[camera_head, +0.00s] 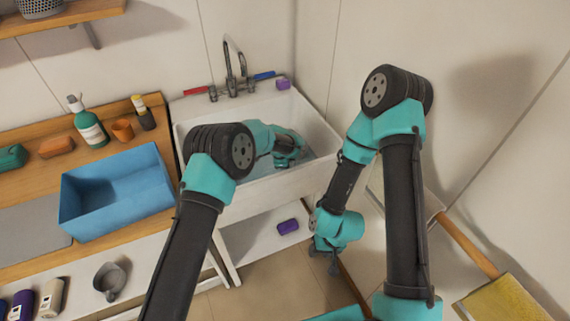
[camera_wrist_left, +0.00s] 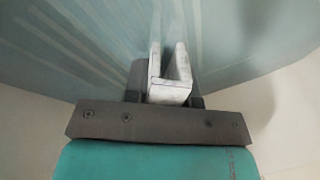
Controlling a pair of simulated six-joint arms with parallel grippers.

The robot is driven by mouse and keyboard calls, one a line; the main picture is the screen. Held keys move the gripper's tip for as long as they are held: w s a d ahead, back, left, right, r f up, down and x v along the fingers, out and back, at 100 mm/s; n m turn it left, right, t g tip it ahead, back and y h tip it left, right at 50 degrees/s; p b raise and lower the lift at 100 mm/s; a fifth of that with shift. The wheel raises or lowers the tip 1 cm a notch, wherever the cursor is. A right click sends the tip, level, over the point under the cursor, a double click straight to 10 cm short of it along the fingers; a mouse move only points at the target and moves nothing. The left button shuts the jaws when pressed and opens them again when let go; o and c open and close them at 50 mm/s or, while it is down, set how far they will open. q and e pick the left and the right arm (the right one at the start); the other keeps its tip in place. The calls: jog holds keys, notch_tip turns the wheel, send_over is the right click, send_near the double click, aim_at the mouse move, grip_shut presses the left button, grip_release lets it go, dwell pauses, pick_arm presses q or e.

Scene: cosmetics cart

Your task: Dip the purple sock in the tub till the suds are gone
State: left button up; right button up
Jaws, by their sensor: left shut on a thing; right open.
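The white tub (camera_head: 290,190) stands below a tap and holds grey-blue water, which fills much of the left wrist view. My left gripper (camera_head: 284,160) is down inside the tub, at the water.
A purple block (camera_head: 283,84) sits on the tub's back rim near the tap (camera_head: 232,70). A blue bin (camera_head: 115,205), a green bottle (camera_head: 88,125) and an orange cup (camera_head: 122,130) stand on the left counter. A wooden-handled tool (camera_head: 468,245) leans at the right.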

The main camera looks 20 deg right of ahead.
pick_arm(q)
jog(key=shift+s+a, duration=0.1)
jog(key=shift+a, duration=0.3)
dwell(0.3)
jog(key=shift+d, duration=0.4)
dwell(0.5)
jog(key=shift+r, duration=0.3)
notch_tip(320, 180, up, 22)
jog(key=shift+r, duration=0.25)
dwell(2.7)
